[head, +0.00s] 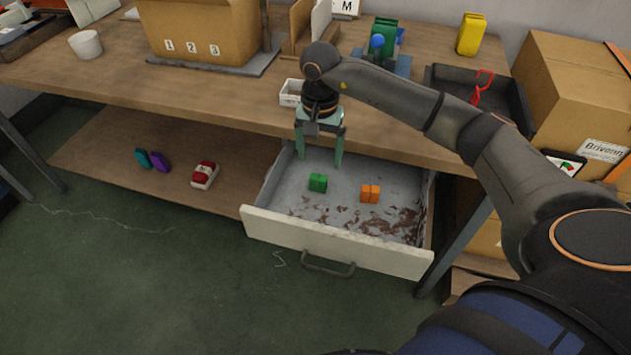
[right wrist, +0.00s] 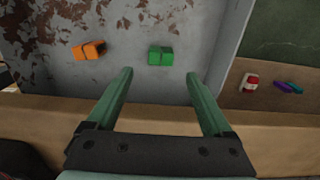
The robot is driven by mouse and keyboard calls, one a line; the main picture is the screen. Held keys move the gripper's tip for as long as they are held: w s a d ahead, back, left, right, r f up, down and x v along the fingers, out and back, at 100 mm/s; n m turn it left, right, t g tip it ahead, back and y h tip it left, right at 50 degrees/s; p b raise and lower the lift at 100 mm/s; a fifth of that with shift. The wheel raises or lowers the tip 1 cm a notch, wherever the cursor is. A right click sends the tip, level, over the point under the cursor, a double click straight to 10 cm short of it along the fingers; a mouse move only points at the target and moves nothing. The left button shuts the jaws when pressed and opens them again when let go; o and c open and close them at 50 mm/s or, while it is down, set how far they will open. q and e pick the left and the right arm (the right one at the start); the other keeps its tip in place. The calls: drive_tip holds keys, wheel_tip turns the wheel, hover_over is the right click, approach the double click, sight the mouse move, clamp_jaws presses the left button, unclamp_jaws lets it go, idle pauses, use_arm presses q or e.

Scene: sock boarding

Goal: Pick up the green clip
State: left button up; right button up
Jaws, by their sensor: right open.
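The green clip (head: 318,183) lies on the floor of the open drawer (head: 338,241), left of the orange clip (head: 370,193). In the right wrist view the green clip (right wrist: 160,56) shows beyond and between the fingertips, and the orange clip (right wrist: 89,50) is to its left. My right gripper (head: 319,157) points down above the back part of the drawer. Its two fingers are spread apart with nothing between them, and it is apart from the green clip. It also shows in the right wrist view (right wrist: 158,82). My left gripper is not in view.
The table's front edge (head: 215,121) overhangs the drawer's back, close to my right arm. A small white box (head: 291,92) stands at that edge. The lower shelf (head: 110,165) holds a red-and-white item (head: 204,175), a teal piece and a purple piece. The drawer floor around the clips is clear.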

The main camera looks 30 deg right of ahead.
sight(318, 177)
drive_tip(key=f, duration=0.7)
drive_tip(key=shift+s+a+f, duration=0.15)
drive_tip(key=shift+a+f, duration=0.05)
drive_tip(key=shift+f, duration=0.1)
drive_tip(key=shift+c, duration=0.2)
clamp_jaws()
